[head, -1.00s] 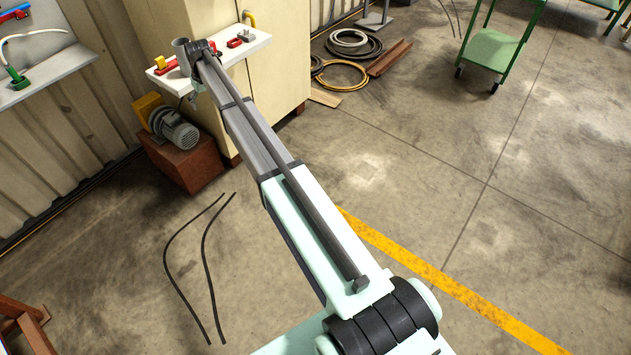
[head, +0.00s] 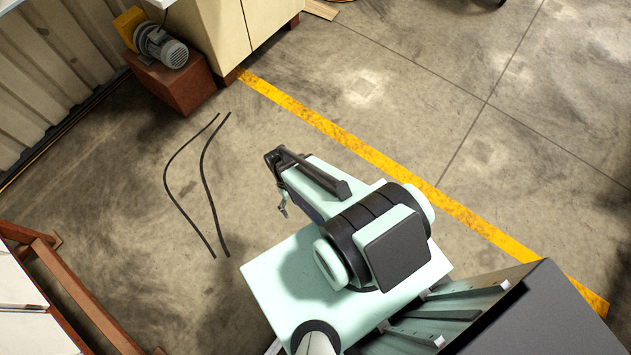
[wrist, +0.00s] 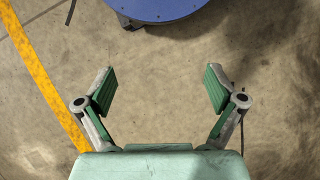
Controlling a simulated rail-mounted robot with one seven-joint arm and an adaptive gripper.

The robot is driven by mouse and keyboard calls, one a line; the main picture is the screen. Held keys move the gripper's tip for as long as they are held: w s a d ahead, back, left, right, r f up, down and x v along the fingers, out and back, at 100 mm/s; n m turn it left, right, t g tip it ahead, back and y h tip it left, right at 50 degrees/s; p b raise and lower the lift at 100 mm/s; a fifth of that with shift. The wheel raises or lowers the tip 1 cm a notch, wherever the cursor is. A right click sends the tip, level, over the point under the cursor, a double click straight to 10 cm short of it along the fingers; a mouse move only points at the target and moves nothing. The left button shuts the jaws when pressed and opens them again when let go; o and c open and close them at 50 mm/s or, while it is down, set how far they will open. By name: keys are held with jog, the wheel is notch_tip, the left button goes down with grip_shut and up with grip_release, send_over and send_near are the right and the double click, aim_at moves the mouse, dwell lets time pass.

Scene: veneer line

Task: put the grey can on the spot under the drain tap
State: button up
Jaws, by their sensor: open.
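My gripper (wrist: 160,84) is open in the wrist view, with its green-padded fingers wide apart. Nothing is between them; only bare concrete floor shows there. In the head view my arm is folded back close to my body, and the gripper is mostly hidden behind the arm. The grey can is in neither current view. The drain tap and the spot under it are also out of view; only the lower part of the cream cabinet (head: 222,32) shows at the top left of the head view.
A motor (head: 160,45) sits on a brown block (head: 172,82) beside the cabinet. Thin black cables (head: 205,180) lie on the floor. A yellow line (head: 340,140) crosses it. A rusty frame (head: 75,285) stands lower left. A blue round thing (wrist: 155,9) tops the wrist view. Open floor lies right.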

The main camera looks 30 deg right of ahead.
jog(key=shift+o, duration=0.5)
jog(key=s+r+g, duration=0.1)
jog(key=s, duration=1)
jog(key=shift+s+r, duration=0.15)
jog(key=shift+r, duration=0.1)
jog(key=shift+d+f, duration=0.1)
